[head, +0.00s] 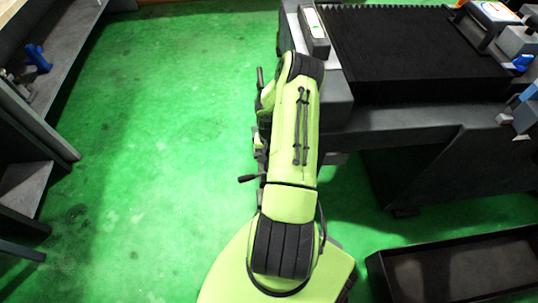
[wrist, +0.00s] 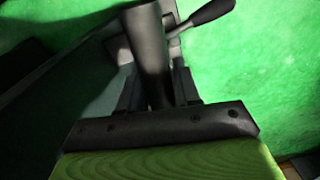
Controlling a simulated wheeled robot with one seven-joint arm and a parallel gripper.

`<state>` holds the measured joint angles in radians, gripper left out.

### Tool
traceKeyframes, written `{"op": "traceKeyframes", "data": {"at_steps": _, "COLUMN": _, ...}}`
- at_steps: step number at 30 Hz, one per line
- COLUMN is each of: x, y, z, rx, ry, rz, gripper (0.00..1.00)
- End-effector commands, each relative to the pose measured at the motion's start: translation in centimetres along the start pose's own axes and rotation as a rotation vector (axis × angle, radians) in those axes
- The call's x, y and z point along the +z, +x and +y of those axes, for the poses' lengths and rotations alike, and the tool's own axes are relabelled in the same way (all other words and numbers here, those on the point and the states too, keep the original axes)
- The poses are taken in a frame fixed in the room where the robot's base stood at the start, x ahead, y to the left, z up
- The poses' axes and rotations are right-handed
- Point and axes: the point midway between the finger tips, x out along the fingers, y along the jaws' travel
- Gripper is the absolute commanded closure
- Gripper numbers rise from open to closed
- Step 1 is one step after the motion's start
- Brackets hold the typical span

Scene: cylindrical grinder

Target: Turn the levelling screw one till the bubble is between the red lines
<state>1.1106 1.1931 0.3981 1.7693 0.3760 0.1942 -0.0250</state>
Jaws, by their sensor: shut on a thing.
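In the wrist view, a dark upright cylinder (wrist: 148,50), which looks like the levelling screw, rises between my gripper's fingers. A lever with a black grip (wrist: 205,15) sticks out beside it to the upper right. My gripper (wrist: 155,92) is shut on the screw, with a finger on either side. In the head view, my arm covers the gripper and the screw. A small level (head: 314,24) with a pale window lies on the grey machine corner at the top. Its bubble and red lines are too small to read.
The grinder's black ribbed cover (head: 415,50) fills the upper right. A dark tray (head: 460,265) lies on the floor at lower right. A grey shelf unit (head: 35,110) with a blue item (head: 38,58) stands at left. The green floor (head: 160,130) between is clear.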

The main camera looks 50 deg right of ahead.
Motion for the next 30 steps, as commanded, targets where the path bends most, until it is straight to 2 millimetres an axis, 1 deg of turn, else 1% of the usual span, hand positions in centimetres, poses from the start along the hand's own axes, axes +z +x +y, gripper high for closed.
{"op": "traceKeyframes", "data": {"at_steps": 8, "x": -0.04, "y": -0.05, "z": 0.03, "rx": 0.001, "ry": 0.033, "rz": 0.001, "gripper": 1.00}}
{"op": "traceKeyframes", "data": {"at_steps": 14, "x": -0.05, "y": -0.09, "z": -0.01, "rx": 0.001, "ry": 0.132, "rz": 0.001, "gripper": 1.00}}
{"op": "traceKeyframes", "data": {"at_steps": 24, "x": -0.06, "y": -0.10, "z": -0.10, "rx": 0.001, "ry": 0.429, "rz": 0.002, "gripper": 1.00}}
{"op": "traceKeyframes", "data": {"at_steps": 30, "x": 0.05, "y": -0.10, "z": -0.81, "rx": 0.000, "ry": 0.603, "rz": 0.003, "gripper": 1.00}}
